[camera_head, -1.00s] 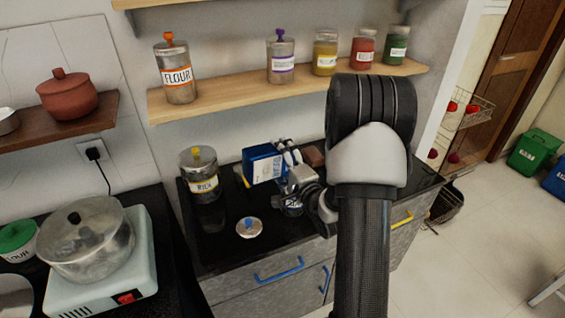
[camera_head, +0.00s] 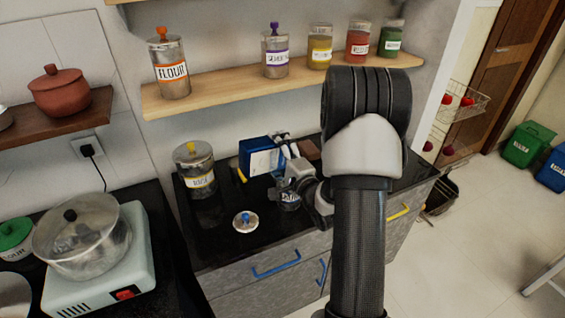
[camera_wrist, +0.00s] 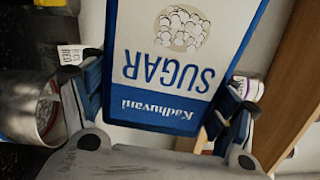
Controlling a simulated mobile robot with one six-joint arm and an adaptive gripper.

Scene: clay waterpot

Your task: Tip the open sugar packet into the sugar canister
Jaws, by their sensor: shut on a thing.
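The sugar packet (camera_head: 262,160) is a blue and white box, held above the counter. In the wrist view the packet (camera_wrist: 172,65) fills the middle, its "SUGAR" print upside down. My gripper (camera_head: 284,152) is shut on it, with a finger at each side of the packet in the wrist view (camera_wrist: 160,100). A metal canister (camera_wrist: 40,112) shows at the wrist view's left edge. A lid with a blue knob (camera_head: 245,222) lies on the counter. I see no sugar falling.
A lidded canister with a yellow knob (camera_head: 195,165) stands left of the packet on the black counter (camera_head: 212,232). A wooden shelf (camera_head: 225,86) with several jars runs above. A hotplate with a pot (camera_head: 82,240) is at lower left.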

